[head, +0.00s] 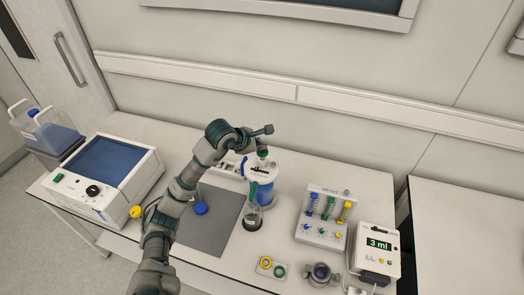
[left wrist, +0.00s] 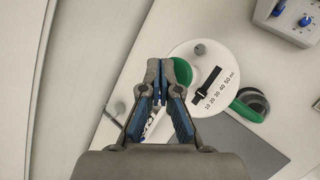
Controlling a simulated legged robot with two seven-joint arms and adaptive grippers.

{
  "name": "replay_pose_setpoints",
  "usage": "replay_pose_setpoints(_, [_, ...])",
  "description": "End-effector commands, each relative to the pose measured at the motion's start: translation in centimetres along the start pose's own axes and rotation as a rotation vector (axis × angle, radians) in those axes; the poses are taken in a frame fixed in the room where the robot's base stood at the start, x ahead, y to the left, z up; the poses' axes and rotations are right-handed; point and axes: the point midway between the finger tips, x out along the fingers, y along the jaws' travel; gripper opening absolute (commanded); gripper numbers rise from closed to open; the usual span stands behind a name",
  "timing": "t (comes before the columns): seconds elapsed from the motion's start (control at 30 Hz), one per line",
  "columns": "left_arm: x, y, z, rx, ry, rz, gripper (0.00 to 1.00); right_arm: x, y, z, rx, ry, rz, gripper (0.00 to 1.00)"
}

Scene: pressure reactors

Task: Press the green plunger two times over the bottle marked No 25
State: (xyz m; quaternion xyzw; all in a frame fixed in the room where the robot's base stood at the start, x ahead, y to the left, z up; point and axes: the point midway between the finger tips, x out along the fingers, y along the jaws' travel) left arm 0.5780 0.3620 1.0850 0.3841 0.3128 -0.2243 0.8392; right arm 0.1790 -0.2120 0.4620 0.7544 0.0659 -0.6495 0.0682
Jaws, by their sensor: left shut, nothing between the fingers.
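A dispenser with a white round lid (head: 263,172) and blue liquid (head: 266,197) stands at the back of the grey mat. Its green plunger (head: 262,153) rises from the lid. In the left wrist view, the plunger's green top (left wrist: 184,70) is partly hidden behind my left gripper (left wrist: 163,72), which is shut and empty. In the head view my left gripper (head: 262,148) is over the lid; I cannot tell whether it touches the plunger. A small clear bottle (head: 253,213) with a dark bottom stands under the green spout (head: 254,190). No number is readable on it. My right gripper is out of view.
A slider scale (left wrist: 214,89) marked in ml lies on the lid. A rack with coloured plungers (head: 325,215) and a readout (head: 378,244) showing 3 ml stand at right. A white box with a blue top (head: 105,170) stands at left. The grey mat (head: 208,232) has bare room.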

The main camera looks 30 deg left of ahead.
Motion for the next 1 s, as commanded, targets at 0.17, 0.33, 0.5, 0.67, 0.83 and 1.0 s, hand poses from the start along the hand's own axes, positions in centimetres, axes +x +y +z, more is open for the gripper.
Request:
replay_pose_setpoints(0.17, [-0.02,-0.07,0.17,0.001,0.000,0.000,0.00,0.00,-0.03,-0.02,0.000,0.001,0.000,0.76])
replay_pose_setpoints(0.33, [0.01,-0.07,0.11,0.001,0.000,0.000,0.00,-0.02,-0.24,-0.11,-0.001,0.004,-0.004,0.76])
replay_pose_setpoints(0.5, [0.40,-0.37,-0.33,0.000,0.000,-0.001,0.00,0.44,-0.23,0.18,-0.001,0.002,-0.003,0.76])
replay_pose_setpoints(0.67, [0.53,-0.51,-0.47,0.000,0.000,-0.002,0.00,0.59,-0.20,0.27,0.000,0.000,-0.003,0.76])
replay_pose_setpoints(0.83, [0.49,-0.47,-0.45,0.000,0.000,-0.002,0.00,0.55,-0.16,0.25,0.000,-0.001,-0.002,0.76])
replay_pose_setpoints(1.0, [0.58,-0.53,-0.52,0.000,0.001,-0.002,0.00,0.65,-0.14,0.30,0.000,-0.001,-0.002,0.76])
